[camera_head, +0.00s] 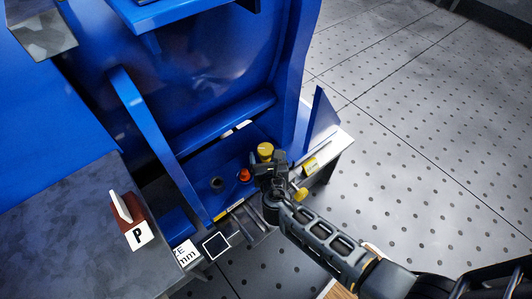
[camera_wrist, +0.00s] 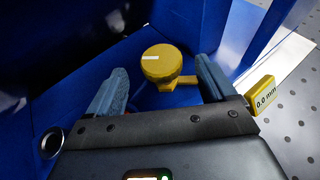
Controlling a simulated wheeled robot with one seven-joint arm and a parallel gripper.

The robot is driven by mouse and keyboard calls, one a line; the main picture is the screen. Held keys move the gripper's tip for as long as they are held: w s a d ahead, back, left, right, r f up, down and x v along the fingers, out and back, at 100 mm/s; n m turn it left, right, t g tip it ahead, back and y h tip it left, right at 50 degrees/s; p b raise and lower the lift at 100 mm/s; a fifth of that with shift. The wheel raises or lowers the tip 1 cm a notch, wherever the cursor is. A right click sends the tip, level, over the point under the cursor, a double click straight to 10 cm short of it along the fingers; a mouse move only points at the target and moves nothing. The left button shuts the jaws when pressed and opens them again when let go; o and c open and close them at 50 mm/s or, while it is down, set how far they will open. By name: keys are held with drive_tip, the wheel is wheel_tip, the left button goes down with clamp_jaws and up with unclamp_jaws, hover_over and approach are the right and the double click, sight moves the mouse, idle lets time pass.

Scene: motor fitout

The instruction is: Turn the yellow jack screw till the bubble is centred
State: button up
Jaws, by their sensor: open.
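The yellow jack screw (camera_head: 265,150) stands on the blue motor foot, and its round head with a white mark shows in the wrist view (camera_wrist: 161,63). My gripper (camera_head: 268,165) is just in front of it. The fingers look apart from the head.
A yellow gauge reading 0.0 mm (camera_wrist: 264,95) is right of the gripper. An orange-red cap (camera_head: 244,175) and a dark hole (camera_head: 217,183) are left of the screw. Blue ribs (camera_head: 150,130) rise close by. Perforated floor (camera_head: 430,120) lies open at the right.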

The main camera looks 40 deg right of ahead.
sight(265, 151)
drive_tip(key=shift+b+x, duration=0.35)
drive_tip(key=shift+x, duration=1.45)
drive_tip(key=c, duration=1.1)
drive_tip(key=shift+o, duration=0.2)
drive_tip(key=shift+w+a+m+g+h, duration=0.1)
drive_tip(key=shift+a+m+g+h, duration=0.05)
drive_tip(key=shift+m+g+h, duration=1.15)
drive_tip(key=shift+m+g, duration=0.2)
drive_tip(key=shift+m, duration=0.2)
drive_tip(key=o, duration=1.1)
drive_tip(key=shift+c, duration=0.2)
